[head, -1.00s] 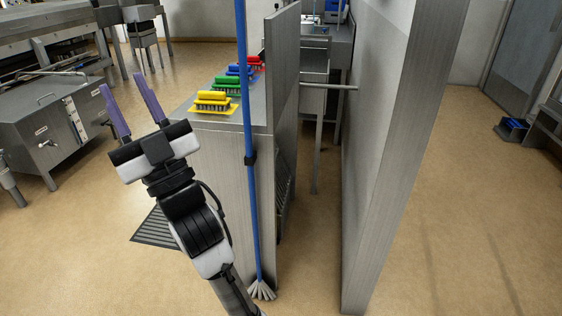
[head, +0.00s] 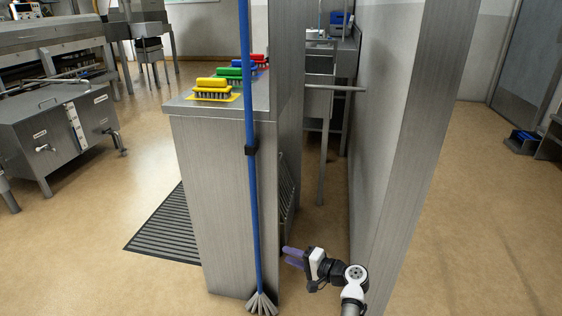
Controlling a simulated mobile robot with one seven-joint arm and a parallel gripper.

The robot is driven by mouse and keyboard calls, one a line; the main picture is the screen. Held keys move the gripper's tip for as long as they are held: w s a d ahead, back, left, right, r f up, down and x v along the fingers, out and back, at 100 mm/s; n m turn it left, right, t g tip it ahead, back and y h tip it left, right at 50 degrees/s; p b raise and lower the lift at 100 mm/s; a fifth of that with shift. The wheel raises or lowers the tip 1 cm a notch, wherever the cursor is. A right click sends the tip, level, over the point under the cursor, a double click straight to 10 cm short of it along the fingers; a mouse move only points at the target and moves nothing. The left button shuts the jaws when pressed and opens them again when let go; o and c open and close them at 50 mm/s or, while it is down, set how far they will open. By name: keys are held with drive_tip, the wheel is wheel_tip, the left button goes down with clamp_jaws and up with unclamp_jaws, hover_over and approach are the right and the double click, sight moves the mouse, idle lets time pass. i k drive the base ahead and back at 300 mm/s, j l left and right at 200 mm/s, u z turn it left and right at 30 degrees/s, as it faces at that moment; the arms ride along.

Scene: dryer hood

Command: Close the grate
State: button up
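A slatted metal grate (head: 287,190) shows partly on the right side of the steel cabinet (head: 215,195), low in the narrow gap. It looks tilted out from the cabinet side; its lower part and far edge are hidden. A dark ribbed floor grate (head: 165,228) lies flat to the left of the cabinet. My gripper (head: 288,256), with purple fingers, is low in the gap, below and in front of the slatted grate. Its fingers point left towards the cabinet. They overlap in this view, so their opening is unclear. No contact with the grate is visible.
A blue-handled mop (head: 250,180) stands against the cabinet's front edge. Several coloured brushes (head: 212,90) sit on the cabinet top. A tall steel-edged partition wall (head: 410,150) bounds the gap on the right. Open floor (head: 480,220) lies beyond it.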

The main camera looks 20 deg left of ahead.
sight(290, 185)
drive_tip(key=i+j, duration=0.2)
drive_tip(key=i, duration=0.25)
drive_tip(key=i+j, duration=0.25)
drive_tip(key=i, duration=0.2)
drive_tip(key=i+j, duration=0.2)
drive_tip(key=i, duration=0.3)
drive_tip(key=i+j, duration=0.25)
drive_tip(key=i, duration=0.2)
